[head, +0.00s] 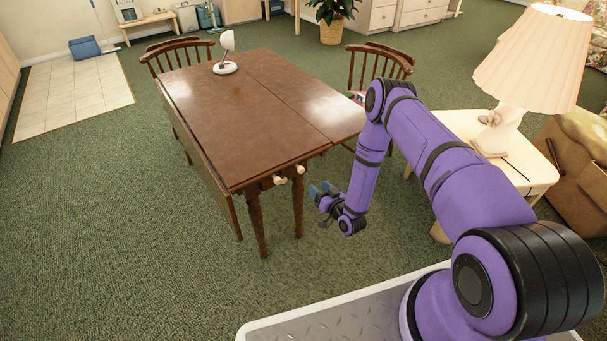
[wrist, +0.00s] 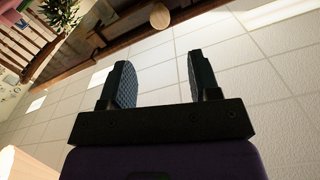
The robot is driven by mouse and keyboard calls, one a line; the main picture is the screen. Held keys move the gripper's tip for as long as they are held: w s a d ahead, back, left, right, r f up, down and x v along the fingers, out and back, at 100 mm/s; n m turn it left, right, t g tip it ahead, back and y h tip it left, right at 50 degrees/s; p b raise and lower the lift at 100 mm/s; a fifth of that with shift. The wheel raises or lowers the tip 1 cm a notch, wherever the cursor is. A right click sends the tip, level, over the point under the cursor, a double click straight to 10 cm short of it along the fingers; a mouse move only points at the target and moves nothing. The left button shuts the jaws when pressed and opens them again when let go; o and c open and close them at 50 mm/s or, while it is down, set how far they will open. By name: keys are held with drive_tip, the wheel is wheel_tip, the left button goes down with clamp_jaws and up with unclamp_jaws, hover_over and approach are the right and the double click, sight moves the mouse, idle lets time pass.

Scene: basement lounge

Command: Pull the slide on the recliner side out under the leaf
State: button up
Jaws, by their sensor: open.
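The brown drop-leaf table (head: 235,110) stands in the middle of the head view. Its right leaf (head: 305,90), toward the tan recliner (head: 575,165), is up level with the top. Its left leaf (head: 200,155) hangs down. Two pale knobs show at the near end under the top: a left knob (head: 279,180) and a right knob (head: 300,169). My gripper (head: 321,190) is open and empty, to the right of and a little below the right knob. In the wrist view, a round pale knob (wrist: 160,17) lies beyond my open fingers (wrist: 160,83), apart from them.
A side table (head: 525,165) with a lamp (head: 535,60) stands close on the right of my arm. Chairs (head: 375,65) stand around the table. A small white lamp (head: 226,65) is on its top. Carpet left of the table (head: 110,200) is clear.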

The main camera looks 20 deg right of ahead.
sight(302, 172)
drive_tip(key=x, duration=1)
drive_tip(key=shift+w+a, duration=0.1)
drive_tip(key=shift+w, duration=0.15)
drive_tip(key=shift+c, duration=0.2)
